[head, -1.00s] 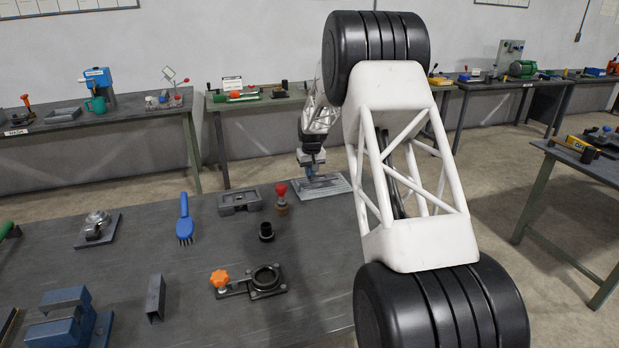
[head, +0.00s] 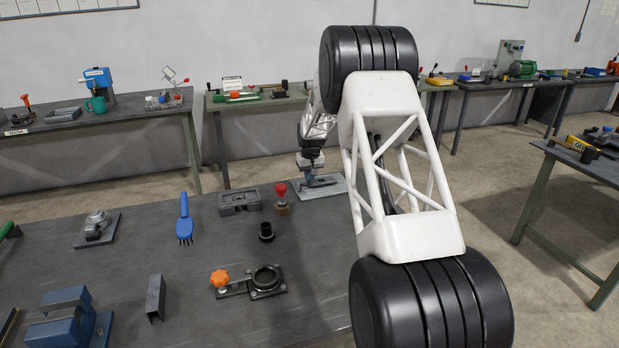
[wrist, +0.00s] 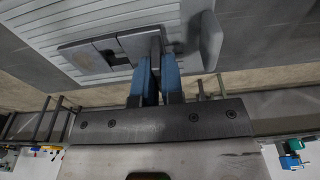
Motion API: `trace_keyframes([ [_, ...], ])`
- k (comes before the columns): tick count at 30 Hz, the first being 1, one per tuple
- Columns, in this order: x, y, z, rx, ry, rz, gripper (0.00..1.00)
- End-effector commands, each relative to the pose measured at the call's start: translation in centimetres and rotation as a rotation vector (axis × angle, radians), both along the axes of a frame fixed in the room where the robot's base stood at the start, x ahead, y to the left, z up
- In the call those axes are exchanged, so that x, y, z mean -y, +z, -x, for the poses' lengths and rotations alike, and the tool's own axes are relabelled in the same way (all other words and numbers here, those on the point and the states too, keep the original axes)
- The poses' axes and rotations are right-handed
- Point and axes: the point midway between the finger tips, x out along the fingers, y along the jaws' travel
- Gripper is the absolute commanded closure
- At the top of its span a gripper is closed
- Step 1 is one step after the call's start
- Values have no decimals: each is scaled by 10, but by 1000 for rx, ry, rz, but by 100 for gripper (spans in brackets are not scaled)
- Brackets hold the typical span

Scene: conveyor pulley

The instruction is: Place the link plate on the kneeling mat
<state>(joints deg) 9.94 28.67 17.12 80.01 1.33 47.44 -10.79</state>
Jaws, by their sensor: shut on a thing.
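The kneeling mat (head: 338,189) is a light grey ribbed slab at the far edge of the workbench in the head view; its ribbed surface fills the upper left of the wrist view (wrist: 40,22). My gripper (head: 307,176) is low over the mat's left part. In the wrist view its blue fingers (wrist: 157,82) are shut on the link plate (wrist: 112,51), a grey flat piece with a darker square at one end. The plate lies over the ribs; I cannot tell whether it touches them. A rounded grey tab shows right of the fingers.
A black ring (head: 266,232), a blue brush (head: 185,222) and an orange-knobbed fixture (head: 250,280) lie nearer. My arm covers the bench's right side.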

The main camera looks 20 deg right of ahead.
Motion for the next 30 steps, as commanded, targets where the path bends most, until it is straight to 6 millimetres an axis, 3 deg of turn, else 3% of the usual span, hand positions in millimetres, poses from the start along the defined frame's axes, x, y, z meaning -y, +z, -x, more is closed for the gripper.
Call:
trace_keyframes([
  [17, 0, -10, -1, 2, 0, 0, 100],
  [18, 0, -11, 0, 2, 0, 0, 87],
  [22, 0, -11, 0, 2, 0, 0, 67],
  [30, 0, -10, 0, 2, 0, 0, 66],
])
